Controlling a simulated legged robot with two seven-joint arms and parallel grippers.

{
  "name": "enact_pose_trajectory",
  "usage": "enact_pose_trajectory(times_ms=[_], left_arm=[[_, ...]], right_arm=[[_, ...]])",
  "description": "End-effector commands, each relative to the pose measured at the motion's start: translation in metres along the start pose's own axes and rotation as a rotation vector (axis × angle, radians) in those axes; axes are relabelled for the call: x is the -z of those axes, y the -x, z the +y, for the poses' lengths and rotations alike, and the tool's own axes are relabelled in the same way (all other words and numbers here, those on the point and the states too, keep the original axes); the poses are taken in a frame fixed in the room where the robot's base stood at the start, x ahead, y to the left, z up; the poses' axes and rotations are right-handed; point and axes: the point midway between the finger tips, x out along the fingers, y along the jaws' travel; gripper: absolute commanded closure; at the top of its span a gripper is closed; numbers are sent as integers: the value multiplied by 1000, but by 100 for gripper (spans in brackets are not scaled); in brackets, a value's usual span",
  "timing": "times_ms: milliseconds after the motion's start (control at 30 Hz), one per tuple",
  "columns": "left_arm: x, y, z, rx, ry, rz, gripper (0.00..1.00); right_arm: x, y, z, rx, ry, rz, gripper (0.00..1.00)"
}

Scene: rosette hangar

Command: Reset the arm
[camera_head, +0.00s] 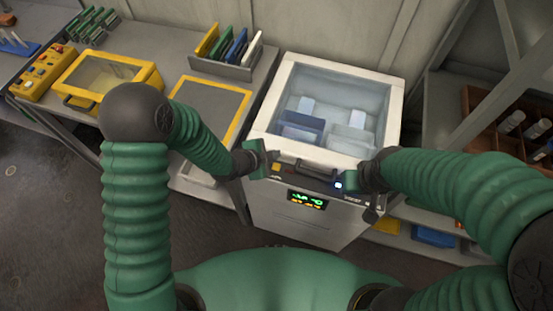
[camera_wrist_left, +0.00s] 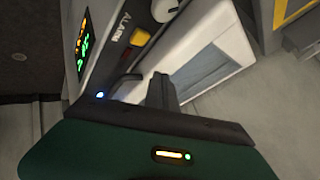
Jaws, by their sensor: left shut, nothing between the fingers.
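My left gripper (camera_head: 270,158) comes in from the left over the front edge of a white chest-like machine (camera_head: 393,118). It is shut and empty. In the left wrist view the dark closed fingers (camera_wrist_left: 162,90) point toward the machine's front panel, with a yellow button and the word ALARM beyond them. My right arm reaches in from the right, and its gripper (camera_head: 352,180) is near the right end of the machine's dark handle (camera_head: 305,170). Its fingers are too small and dark to read, and I cannot tell whether they touch the handle.
The machine has a clear lid over blue and white bins, and a lit green display (camera_head: 307,199). A workbench at the left holds a yellow-framed box (camera_head: 150,75), a grey mat (camera_head: 210,105) and a rack of colored panels (camera_head: 225,68). Shelving (camera_head: 440,110) stands at the right.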

Motion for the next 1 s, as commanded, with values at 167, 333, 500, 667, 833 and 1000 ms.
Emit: enact_pose_trajectory(times_ms=[167, 333, 500, 667, 833, 1000], left_arm=[[-1, 1, -1, 1, 4, -3, 100], [-34, 49, -19, 9, 221, -184, 100], [-85, 166, -9, 83, 814, -505, 100], [-91, 238, 31, 138, 1280, -653, 100], [-88, 254, 45, 143, 1416, -690, 100], [-88, 254, 45, 143, 1412, -690, 100]], right_arm=[[0, 0, 0, 0, 0, 0, 64], [0, 0, 0, 0, 0, 0, 64], [0, 0, 0, 0, 0, 0, 64], [0, 0, 0, 0, 0, 0, 64], [0, 0, 0, 0, 0, 0, 64], [0, 0, 0, 0, 0, 0, 64]])
